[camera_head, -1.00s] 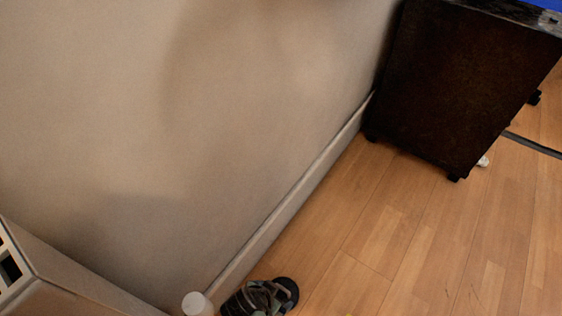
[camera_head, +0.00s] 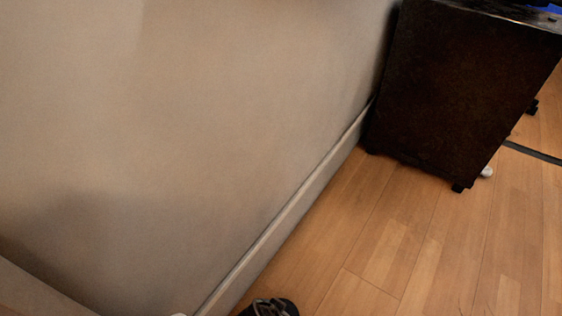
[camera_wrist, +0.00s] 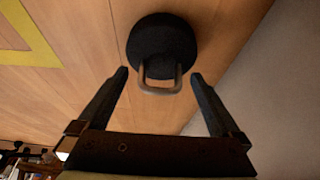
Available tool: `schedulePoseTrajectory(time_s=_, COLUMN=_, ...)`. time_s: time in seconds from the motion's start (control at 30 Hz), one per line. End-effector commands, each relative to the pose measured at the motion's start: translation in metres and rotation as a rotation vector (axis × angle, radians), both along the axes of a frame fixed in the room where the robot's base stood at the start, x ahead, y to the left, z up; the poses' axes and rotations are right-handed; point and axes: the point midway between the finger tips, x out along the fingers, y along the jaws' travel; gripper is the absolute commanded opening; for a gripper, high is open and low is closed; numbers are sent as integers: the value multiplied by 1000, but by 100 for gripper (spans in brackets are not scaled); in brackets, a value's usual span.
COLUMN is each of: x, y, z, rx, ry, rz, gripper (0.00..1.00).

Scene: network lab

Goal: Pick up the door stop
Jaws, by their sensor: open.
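The door stop (camera_wrist: 162,46) is a round black piece with a grey metal loop handle, seen in the wrist view on the wooden floor. My gripper (camera_wrist: 160,75) is open, with one finger on each side of the handle's end in the picture. The fingertips appear short of the black body, and nothing is held between them. I cannot tell how much height separates the fingers from the handle. In the head view a dark object (camera_head: 269,307) is cut off by the bottom edge, and I cannot tell what it is.
A pale wall (camera_head: 180,130) with a white baseboard (camera_head: 285,225) runs beside the floor. A dark cabinet (camera_head: 450,95) stands against it at the upper right. Yellow floor marking (camera_wrist: 35,45) shows in the wrist view. The wooden floor (camera_head: 400,240) before the cabinet is clear.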

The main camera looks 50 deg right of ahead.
Motion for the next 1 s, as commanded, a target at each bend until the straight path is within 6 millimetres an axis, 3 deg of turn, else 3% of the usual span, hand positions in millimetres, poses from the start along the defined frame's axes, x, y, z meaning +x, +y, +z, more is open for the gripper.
schedulePoseTrajectory(time_s=0.13, x=0, y=0, z=1, rx=0, ry=0, rz=0, gripper=96)
schedulePoseTrajectory(time_s=0.67, x=0, y=0, z=1, rx=0, ry=0, rz=1, gripper=1)
schedulePoseTrajectory(time_s=1.0, x=2, y=-1, z=3, rx=-4, ry=-4, rz=2, gripper=0)
